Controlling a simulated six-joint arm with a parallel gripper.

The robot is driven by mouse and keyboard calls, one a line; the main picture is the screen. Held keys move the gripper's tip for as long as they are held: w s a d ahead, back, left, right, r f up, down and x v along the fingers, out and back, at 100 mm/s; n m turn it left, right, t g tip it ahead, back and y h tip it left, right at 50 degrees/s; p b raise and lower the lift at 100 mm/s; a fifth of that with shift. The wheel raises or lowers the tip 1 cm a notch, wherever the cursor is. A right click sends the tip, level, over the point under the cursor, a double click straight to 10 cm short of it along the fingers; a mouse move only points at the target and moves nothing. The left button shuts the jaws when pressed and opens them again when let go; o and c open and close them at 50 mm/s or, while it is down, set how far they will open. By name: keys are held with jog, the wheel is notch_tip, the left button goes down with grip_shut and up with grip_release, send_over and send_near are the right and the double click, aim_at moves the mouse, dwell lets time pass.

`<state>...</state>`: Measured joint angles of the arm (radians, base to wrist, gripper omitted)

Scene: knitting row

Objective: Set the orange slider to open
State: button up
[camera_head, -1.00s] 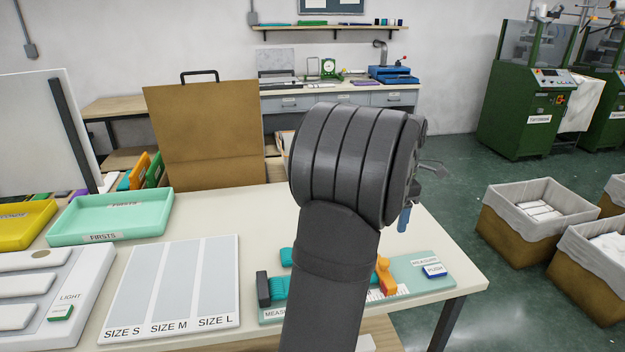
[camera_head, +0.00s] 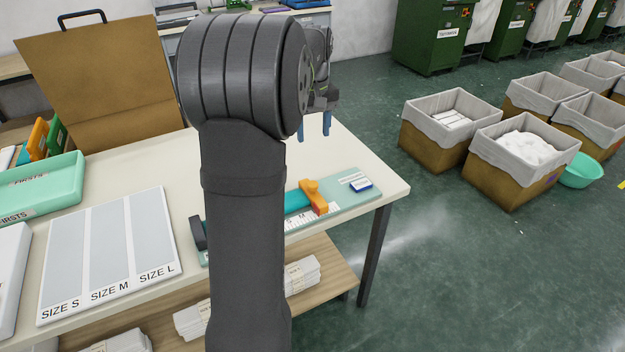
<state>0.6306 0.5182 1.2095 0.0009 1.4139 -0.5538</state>
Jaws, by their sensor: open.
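The orange slider (camera_head: 314,195) sits on the right part of the measuring board (camera_head: 353,196) on the table. It stands across a white scale, with a teal piece (camera_head: 296,201) lying to its left. My gripper (camera_head: 315,124) is above and behind the board, with two blue fingertips pointing down. It is open and empty, apart from the slider. My arm hides the middle of the board. A dark end block (camera_head: 198,233) shows at the board's left end.
A size board (camera_head: 110,252) and a mint FIRSTS tray (camera_head: 40,188) lie at the left of the table. A brown panel (camera_head: 100,80) stands behind. Lined bins (camera_head: 520,160) stand on the floor at the right. Folded white stacks (camera_head: 302,275) lie on the lower shelf.

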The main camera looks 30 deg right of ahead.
jog(key=m, duration=0.8)
send_near(313, 183)
notch_tip(313, 183, down, 8)
jog(key=shift+a+f, duration=0.1)
jog(key=shift+f, duration=0.15)
jog(key=shift+c, duration=0.4)
grip_shut()
jog(key=shift+d+r, duration=0.1)
jog(key=shift+d, duration=3.15)
